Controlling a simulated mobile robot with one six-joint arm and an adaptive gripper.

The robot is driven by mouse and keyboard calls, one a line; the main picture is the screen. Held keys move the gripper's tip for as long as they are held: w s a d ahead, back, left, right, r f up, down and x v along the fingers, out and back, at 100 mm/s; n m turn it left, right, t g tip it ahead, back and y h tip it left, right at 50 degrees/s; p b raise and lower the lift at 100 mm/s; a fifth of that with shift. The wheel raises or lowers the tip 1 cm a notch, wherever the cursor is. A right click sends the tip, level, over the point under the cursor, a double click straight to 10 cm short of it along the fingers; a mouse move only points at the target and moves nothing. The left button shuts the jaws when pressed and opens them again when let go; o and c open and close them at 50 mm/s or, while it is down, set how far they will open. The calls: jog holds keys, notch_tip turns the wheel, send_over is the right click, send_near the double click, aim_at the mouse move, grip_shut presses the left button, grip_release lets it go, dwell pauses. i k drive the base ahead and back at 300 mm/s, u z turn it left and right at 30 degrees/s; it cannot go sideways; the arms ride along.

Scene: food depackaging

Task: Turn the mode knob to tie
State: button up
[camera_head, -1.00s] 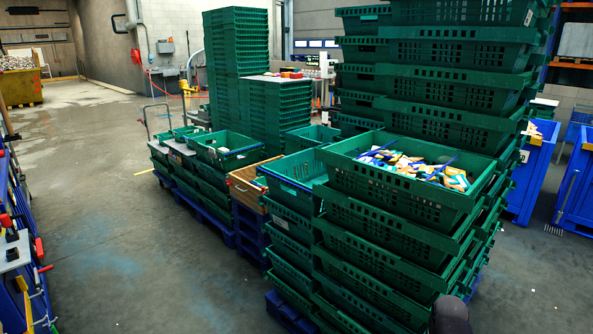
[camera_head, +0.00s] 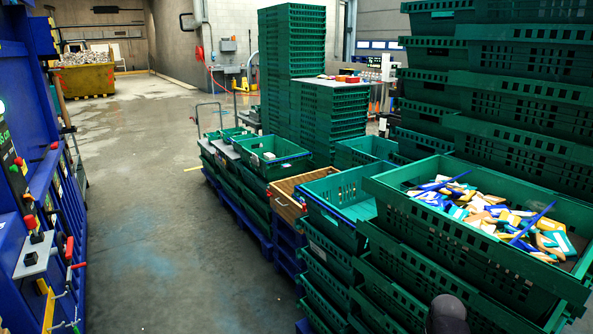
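A blue machine (camera_head: 40,75) stands at the left edge. On it are a dark panel (camera_head: 14,170) with green lettering and small red and green controls, and a lower red-topped control (camera_head: 30,222) above a grey plate. I cannot tell which of these, if any, is the mode knob; the labels and any knob position are too small or cut off by the frame edge. A dark rounded part of my own arm (camera_head: 449,315) shows at the bottom right of centre. My gripper's fingers are not in view.
Tall stacks of green crates (camera_head: 530,75) fill the right, with an open crate of packages (camera_head: 400,188) in front. More crate stacks (camera_head: 290,70) stand mid-scene on blue pallets. Bare concrete floor (camera_head: 150,240) runs between them and the machine. A yellow skip (camera_head: 87,79) stands far back.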

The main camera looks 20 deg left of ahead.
aim_at(25, 198)
jog(key=u, duration=0.35)
jog(key=i, duration=0.8)
jog(key=u, duration=0.95)
jog(key=i, duration=0.5)
jog(key=u, duration=0.8)
jog(key=i, duration=1)
jog(key=u, duration=0.35)
jog(key=k, duration=0.55)
jog(key=z, duration=0.5)
jog(key=k, duration=0.8)
jog(key=z, duration=0.45)
